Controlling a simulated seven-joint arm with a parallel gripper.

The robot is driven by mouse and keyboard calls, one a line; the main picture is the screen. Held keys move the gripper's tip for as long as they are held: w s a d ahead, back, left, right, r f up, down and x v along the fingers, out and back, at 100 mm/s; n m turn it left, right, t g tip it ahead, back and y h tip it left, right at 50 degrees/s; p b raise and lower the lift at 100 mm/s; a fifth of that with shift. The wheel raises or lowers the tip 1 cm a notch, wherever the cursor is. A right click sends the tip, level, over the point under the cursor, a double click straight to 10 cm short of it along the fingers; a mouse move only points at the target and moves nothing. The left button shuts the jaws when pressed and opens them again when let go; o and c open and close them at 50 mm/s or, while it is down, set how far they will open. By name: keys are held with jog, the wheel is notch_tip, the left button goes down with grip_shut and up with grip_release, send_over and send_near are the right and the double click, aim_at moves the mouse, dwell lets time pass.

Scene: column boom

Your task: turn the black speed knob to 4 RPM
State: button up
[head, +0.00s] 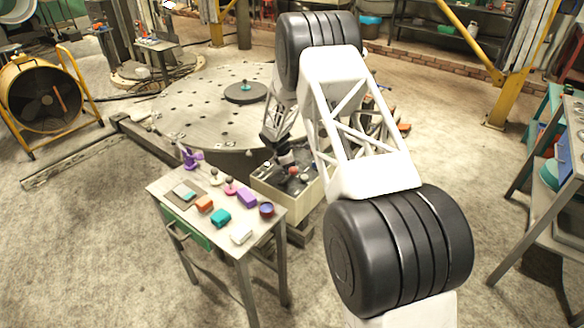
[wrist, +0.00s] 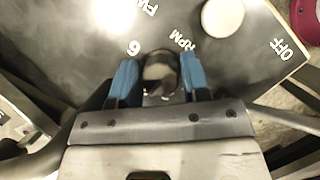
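The black speed knob (wrist: 160,72) is in the wrist view, between the two blue fingertips of my gripper (wrist: 160,78). The fingers stand on either side of it and look closed against its sides. The panel (wrist: 70,55) around it is dark, with a white "6" at the knob's upper left and "RPM" at its upper right. Any pointer mark on the knob and the other numbers are hidden or not readable. In the head view my gripper (head: 286,160) reaches down to the control box (head: 268,190), and the knob is hidden there.
A small table (head: 222,244) with colored items stands left of the box. The big round turntable (head: 200,100) stands behind.

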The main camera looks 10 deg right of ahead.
jog(key=shift+c, duration=0.9)
jog(key=shift+m+g, duration=0.6)
jog(key=shift+m, duration=0.9)
jog(key=o, duration=0.9)
jog(key=shift+r, duration=0.1)
jog(key=shift+v, duration=3.85)
jog(key=shift+c, duration=0.4)
